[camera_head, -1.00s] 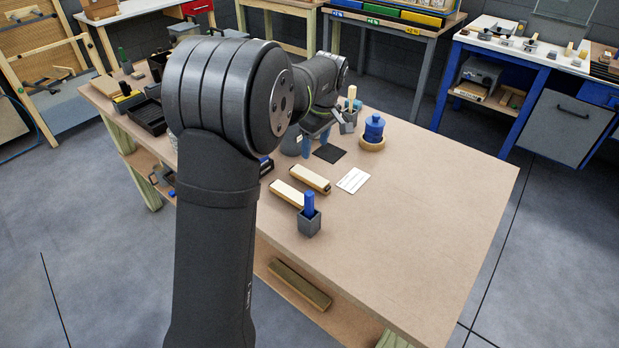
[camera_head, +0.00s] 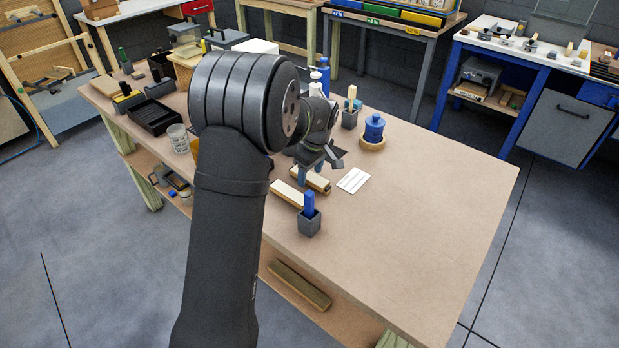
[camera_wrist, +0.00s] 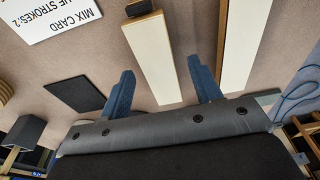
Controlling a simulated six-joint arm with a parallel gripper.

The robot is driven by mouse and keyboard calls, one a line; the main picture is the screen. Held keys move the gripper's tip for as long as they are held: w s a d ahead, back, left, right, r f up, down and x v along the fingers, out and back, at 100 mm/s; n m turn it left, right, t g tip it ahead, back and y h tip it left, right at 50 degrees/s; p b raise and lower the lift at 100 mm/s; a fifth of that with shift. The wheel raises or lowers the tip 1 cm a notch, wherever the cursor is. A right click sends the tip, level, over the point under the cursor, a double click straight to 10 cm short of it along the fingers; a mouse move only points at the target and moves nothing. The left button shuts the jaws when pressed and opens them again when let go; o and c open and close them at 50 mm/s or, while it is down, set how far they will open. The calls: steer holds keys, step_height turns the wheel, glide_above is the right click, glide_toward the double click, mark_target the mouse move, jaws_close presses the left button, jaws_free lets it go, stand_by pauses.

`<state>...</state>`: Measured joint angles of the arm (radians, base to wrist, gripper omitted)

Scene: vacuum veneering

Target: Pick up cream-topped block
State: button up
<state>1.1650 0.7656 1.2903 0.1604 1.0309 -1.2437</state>
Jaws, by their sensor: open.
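Two long cream-topped blocks lie on the workbench. The one nearer the card (camera_head: 320,185) is partly hidden by my gripper (camera_head: 313,175) in the head view. The other block (camera_head: 286,193) lies to its left and closer to the camera. In the wrist view my gripper (camera_wrist: 164,84) is open, with blue fingers spread. The block nearer the card (camera_wrist: 152,58) extends into the gap between them, with a dark piece at its far end. The other block (camera_wrist: 253,42) lies outside the right finger. I cannot tell how high the fingertips are above the bench.
A white mix card (camera_head: 353,180) lies to the right of the blocks. A grey cup with a blue handle (camera_head: 309,221) stands in front. A blue jar (camera_head: 373,129) stands behind on a round wooden base. A dark flat pad (camera_wrist: 75,94) lies near the left finger. The right bench (camera_head: 440,215) is clear.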

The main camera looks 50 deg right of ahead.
steer(key=shift+c, duration=0.5)
steer(key=c, duration=1)
steer(key=shift+o, duration=0.2)
